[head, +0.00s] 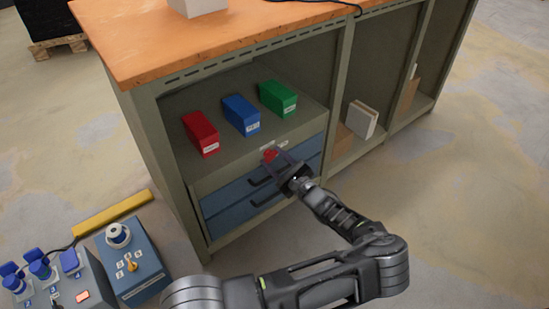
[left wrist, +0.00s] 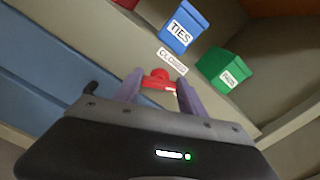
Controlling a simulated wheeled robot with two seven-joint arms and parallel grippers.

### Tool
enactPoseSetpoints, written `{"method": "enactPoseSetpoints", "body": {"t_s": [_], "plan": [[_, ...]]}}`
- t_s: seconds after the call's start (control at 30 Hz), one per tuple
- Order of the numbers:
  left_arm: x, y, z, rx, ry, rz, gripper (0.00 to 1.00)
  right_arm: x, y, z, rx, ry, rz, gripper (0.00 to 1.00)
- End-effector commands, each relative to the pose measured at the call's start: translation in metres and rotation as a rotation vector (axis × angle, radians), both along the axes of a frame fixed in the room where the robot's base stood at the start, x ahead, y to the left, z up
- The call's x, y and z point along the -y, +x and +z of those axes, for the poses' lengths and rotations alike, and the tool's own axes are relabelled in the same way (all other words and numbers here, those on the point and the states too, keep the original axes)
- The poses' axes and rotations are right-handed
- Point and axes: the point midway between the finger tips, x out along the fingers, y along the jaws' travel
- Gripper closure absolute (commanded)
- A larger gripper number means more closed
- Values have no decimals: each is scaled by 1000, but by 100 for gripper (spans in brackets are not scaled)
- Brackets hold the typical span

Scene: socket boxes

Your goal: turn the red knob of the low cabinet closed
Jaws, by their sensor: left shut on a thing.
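The red knob (head: 270,155) sits on the front rail of the low cabinet (head: 170,165), just above the blue drawers. My left gripper (head: 278,163) reaches it from the front right and is shut on it. In the left wrist view the red knob (left wrist: 160,76) shows between the two purple fingers of my left gripper (left wrist: 160,90), its red bar reaching across between them. A white label (left wrist: 173,61) that seems to read CLOSED is just beyond the knob. The knob's exact angle is hard to tell. My right gripper is not in view.
Red (head: 201,133), blue (head: 241,114) and green (head: 277,98) boxes stand on the shelf behind the knob. Blue drawers (head: 235,205) with black handles lie below. A blue control box (head: 135,265) and another panel stand at lower left. The floor at right is clear.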

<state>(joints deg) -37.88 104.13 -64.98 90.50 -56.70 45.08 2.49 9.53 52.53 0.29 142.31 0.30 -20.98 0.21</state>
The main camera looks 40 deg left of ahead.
Motion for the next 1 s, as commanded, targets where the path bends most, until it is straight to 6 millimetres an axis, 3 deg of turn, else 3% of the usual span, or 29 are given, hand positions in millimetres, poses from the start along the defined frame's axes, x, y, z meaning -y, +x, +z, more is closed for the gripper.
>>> {"method": "enactPoseSetpoints", "body": {"t_s": [1.0], "plan": [[-1,-3,-4,904,-271,0,93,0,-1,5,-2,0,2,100]]}}
